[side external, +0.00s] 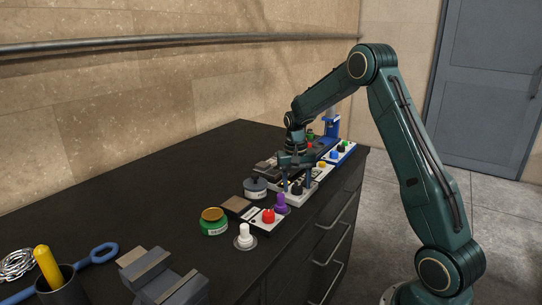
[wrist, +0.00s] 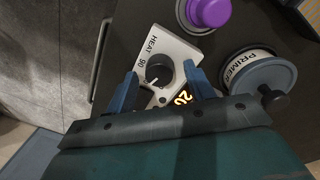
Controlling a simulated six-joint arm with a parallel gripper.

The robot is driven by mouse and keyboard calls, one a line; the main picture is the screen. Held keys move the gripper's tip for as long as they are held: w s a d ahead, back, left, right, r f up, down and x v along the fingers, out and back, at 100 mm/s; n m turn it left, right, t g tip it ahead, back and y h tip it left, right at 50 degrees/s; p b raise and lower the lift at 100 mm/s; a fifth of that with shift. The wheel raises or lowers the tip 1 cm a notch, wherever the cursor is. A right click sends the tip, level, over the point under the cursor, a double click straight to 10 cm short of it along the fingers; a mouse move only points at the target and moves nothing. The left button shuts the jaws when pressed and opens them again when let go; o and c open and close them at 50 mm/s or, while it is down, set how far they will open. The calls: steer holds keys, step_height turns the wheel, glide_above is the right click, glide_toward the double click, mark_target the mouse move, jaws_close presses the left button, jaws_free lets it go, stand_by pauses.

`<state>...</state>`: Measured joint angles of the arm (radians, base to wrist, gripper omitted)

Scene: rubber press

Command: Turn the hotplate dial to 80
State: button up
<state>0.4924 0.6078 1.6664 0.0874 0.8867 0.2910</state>
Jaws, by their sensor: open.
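The hotplate's pale panel (wrist: 183,49) carries the word HEAT and the number 90. Its dark round dial (wrist: 158,71) has a short white mark. A small orange display (wrist: 183,97) beside it appears to read 20, seen rotated. My gripper (wrist: 164,86) is open, with one blue finger on each side of the dial; I cannot tell whether either finger touches it. In the side external view my gripper (side external: 297,182) points down over the panel, and the black dial (side external: 297,188) shows between its fingers.
The purple knob (wrist: 208,12) and PRIMER tin (wrist: 257,76) stand close to the panel. In the side view, a red knob (side external: 268,216), white knob (side external: 245,235) and green tin (side external: 213,221) stand nearer the camera. A blue device (side external: 331,127) stands beyond my gripper.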

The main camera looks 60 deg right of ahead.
mark_target(294, 186)
step_height(294, 186, up, 14)
steer(key=shift+w+a+f, duration=0.25)
steer(key=shift+w, duration=0.05)
stand_by(0.3)
steer(key=s+a+r+n+t, duration=0.25)
steer(key=s+a+r, duration=0.2)
steer(key=a, duration=0.35)
steer(key=s+a+r+n+t, duration=0.1)
steer(key=s+a+r+n, duration=0.25)
steer(key=s+a, duration=0.3)
steer(key=s+a+f+n+t, duration=0.2)
steer(key=s+a+f+n, duration=0.1)
steer(key=s+a, duration=0.6)
steer(key=s, duration=0.4)
steer(key=shift+s+a+f+n, duration=0.2)
steer(key=shift+s+f+n, duration=0.05)
steer(key=shift+s+n, duration=0.15)
